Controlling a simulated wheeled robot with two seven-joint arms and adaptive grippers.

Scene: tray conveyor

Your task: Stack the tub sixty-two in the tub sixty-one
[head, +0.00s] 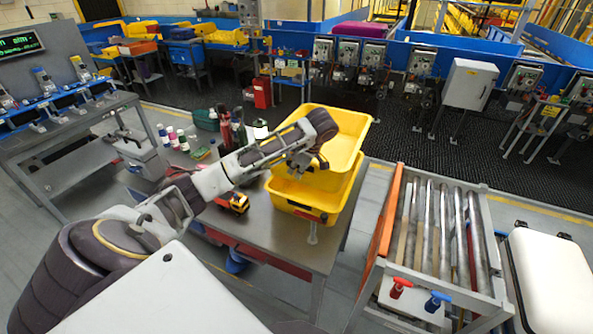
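Two yellow tubs are at the right end of the grey table. The upper tub (346,134) sits over the lower tub (303,200) and appears partly inside it. I cannot read a number on either, so I cannot tell which is sixty-one or sixty-two. My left gripper (302,168) is at the near left rim of the upper tub, with its arm reaching in from the left. Its fingers are small and overlap the yellow rim, so its grip is unclear. The arm hides part of the upper tub's left side. My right gripper is not in view.
The grey table (287,240) also holds a small yellow toy truck (236,202), dark red bottles (224,125) and several small bottles. A roller conveyor (436,230) with an orange side panel (389,217) stands right of the table, beside a white case (553,275).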

